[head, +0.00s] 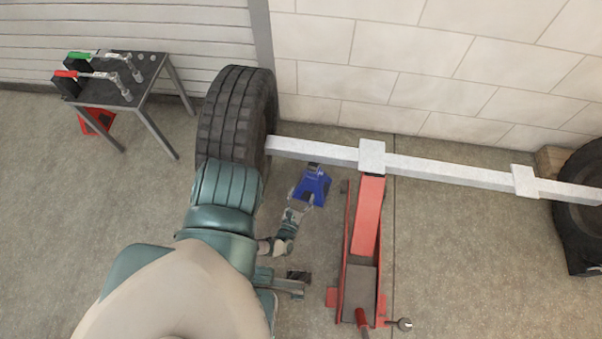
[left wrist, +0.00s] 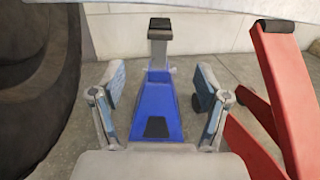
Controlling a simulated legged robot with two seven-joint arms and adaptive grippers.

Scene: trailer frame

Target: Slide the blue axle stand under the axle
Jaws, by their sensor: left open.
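The blue axle stand (head: 312,187) stands upright on the floor, just on the near side of the pale axle (head: 315,152) in the head view. Its dark top lies close to the axle's near edge; I cannot tell whether any of it is beneath. In the left wrist view the stand (left wrist: 156,105) shows whole, with its grey post and dark saddle at the top. My left gripper (head: 297,207) is open at the stand's near side. Its fingers (left wrist: 160,82) are spread left and right of the stand, with gaps on both sides. My right gripper is not in view.
A red floor jack (head: 367,215) stands close to the right of the stand, under the axle. A tyre (head: 236,112) is at the axle's left end, another (head: 582,215) at its right. A small tool table (head: 140,88) stands back left. The wall (head: 450,70) is behind.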

